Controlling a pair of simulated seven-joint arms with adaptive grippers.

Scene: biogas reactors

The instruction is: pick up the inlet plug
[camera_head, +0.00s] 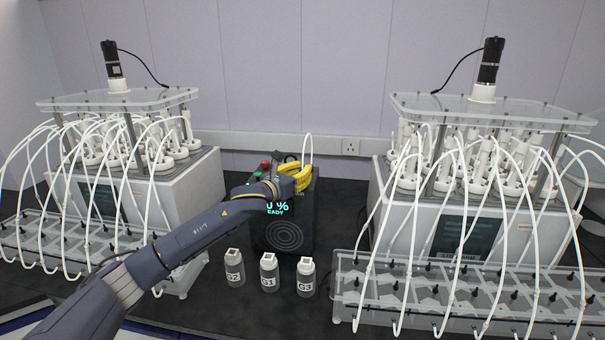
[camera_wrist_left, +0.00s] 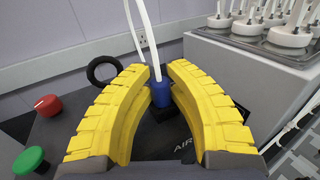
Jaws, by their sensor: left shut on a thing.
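The inlet plug (camera_wrist_left: 160,93) is a small blue piece with a white tube (camera_wrist_left: 147,38) rising from its top. It sits between the yellow finger pads of my left gripper (camera_wrist_left: 160,85), which is shut on it. Just below the plug is a black square part (camera_wrist_left: 161,115); I cannot tell whether the plug is still seated in it. In the head view my left gripper (camera_head: 298,177) is over the top of the dark device (camera_head: 284,238), and its fingers hide the plug. The white tube (camera_head: 308,143) shows above the fingers. My right gripper is not in view.
A red button (camera_wrist_left: 48,105) and a green button (camera_wrist_left: 30,160) are on the device, beside the fingers. Bottles G2 (camera_head: 234,270), G1 (camera_head: 268,274) and G3 (camera_head: 306,279) stand in front. Tubed reactor units flank it at left (camera_head: 180,190) and right (camera_head: 405,215).

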